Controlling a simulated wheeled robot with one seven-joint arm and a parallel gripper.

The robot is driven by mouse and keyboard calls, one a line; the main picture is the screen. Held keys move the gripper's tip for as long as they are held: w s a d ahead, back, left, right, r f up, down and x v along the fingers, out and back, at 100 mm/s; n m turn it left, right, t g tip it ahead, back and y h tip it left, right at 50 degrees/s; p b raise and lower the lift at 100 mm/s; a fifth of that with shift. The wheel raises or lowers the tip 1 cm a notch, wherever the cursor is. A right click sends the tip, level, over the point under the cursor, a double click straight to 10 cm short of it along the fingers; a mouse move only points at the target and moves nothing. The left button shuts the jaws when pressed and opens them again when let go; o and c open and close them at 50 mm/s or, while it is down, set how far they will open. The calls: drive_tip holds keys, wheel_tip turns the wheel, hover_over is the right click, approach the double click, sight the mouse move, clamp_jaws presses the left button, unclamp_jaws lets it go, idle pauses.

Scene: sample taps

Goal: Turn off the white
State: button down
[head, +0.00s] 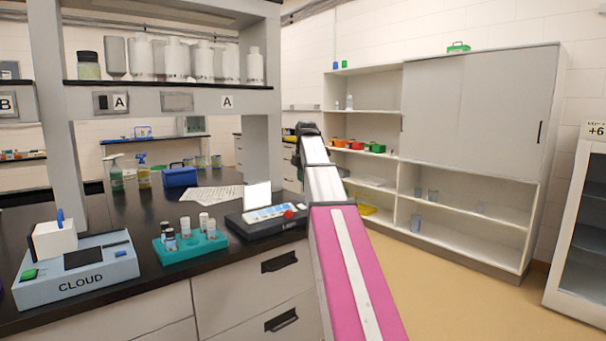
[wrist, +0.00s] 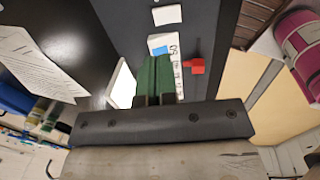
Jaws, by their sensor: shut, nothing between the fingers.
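A dark flat device (head: 265,221) stands on the black bench in the head view. It carries a pale panel with blue marks, an upright white plate (head: 257,195), a red knob (head: 288,214) and a small white piece (head: 301,206). In the wrist view, the red knob (wrist: 197,66) is right of my gripper (wrist: 153,60), apart from the fingers. A white block (wrist: 167,14) lies beyond the fingertips. My green fingers are shut and empty, over part of the labelled panel (wrist: 158,40). I cannot tell which white part the task names. My fingers are not distinguishable in the head view.
A teal rack (head: 190,246) of small bottles and a pale blue box marked CLOUD (head: 78,270) stand left of the device. Paper sheets (head: 205,196) and a blue case (head: 180,177) lie behind. Overhead is a bottle shelf (head: 170,84). Open floor (head: 455,285) lies right.

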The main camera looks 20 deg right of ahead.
sight(303, 206)
drive_tip(key=f, duration=0.6)
drive_tip(key=w+f, duration=0.1)
drive_tip(key=f, duration=0.2)
drive_tip(key=shift+a+f, duration=0.2)
drive_tip(key=shift+f, duration=0.1)
drive_tip(key=shift+f, duration=0.2)
drive_tip(key=shift+s, duration=0.15)
drive_tip(key=shift+s+d+r, duration=0.1)
drive_tip(key=shift+s+d, duration=0.15)
drive_tip(key=shift+s, duration=0.3)
drive_tip(key=shift+w+r, duration=0.1)
drive_tip(key=shift+r, duration=0.05)
